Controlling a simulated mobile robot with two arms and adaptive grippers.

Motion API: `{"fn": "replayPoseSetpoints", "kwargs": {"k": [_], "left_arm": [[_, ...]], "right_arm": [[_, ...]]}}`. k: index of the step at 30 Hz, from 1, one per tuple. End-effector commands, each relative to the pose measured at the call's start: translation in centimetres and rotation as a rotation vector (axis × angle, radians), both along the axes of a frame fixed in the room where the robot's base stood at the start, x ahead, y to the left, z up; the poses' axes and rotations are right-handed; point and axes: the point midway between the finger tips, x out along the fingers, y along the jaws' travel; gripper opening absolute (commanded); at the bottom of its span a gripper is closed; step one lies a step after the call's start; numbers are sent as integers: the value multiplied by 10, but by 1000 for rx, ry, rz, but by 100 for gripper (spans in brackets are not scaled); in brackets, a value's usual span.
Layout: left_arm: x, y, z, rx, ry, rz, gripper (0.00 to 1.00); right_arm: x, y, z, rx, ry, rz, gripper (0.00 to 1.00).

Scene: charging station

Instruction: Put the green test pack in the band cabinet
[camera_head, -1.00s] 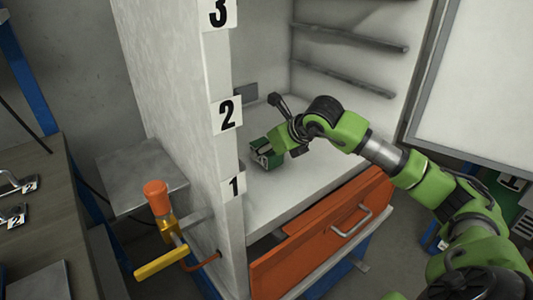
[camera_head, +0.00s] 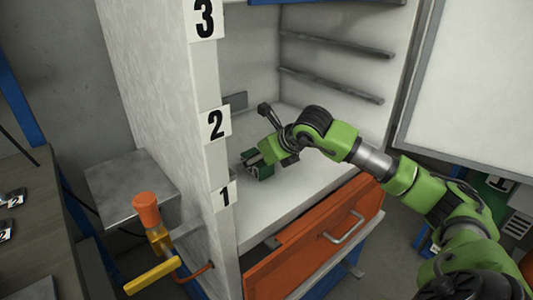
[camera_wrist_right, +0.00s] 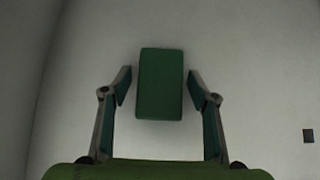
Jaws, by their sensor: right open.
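The green test pack (camera_head: 258,170) rests on the floor of the open white cabinet (camera_head: 300,190), just inside the left wall, between the heights of labels 1 and 2. In the right wrist view the pack (camera_wrist_right: 160,84) is a plain green block standing out against the pale surface. My right gripper (camera_head: 268,158) reaches into the cabinet from the right. Its fingers are open, one on each side of the pack, with a visible gap at both sides. My left gripper is not in view.
The cabinet's left wall carries number labels 1, 2 and 3 (camera_head: 204,18). Shelf rails (camera_head: 330,87) line its inside. An orange drawer (camera_head: 310,240) sits below the cabinet floor. An open door panel (camera_head: 475,80) stands at right. An orange-and-yellow lever (camera_head: 150,225) sticks out at left.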

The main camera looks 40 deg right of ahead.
Motion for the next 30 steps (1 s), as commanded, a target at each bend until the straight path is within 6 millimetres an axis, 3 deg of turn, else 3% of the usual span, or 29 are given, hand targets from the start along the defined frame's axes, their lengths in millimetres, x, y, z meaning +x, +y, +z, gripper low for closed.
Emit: {"fn": "replayPoseSetpoints", "kwargs": {"k": [13, 21, 30], "left_arm": [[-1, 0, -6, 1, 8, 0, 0], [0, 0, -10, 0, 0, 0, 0], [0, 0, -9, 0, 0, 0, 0]], "right_arm": [[-65, -6, 63, -8, 0, -1, 54], [-80, -7, 79, -3, -1, -1, 54], [-82, -6, 83, -1, -1, 0, 54]]}}
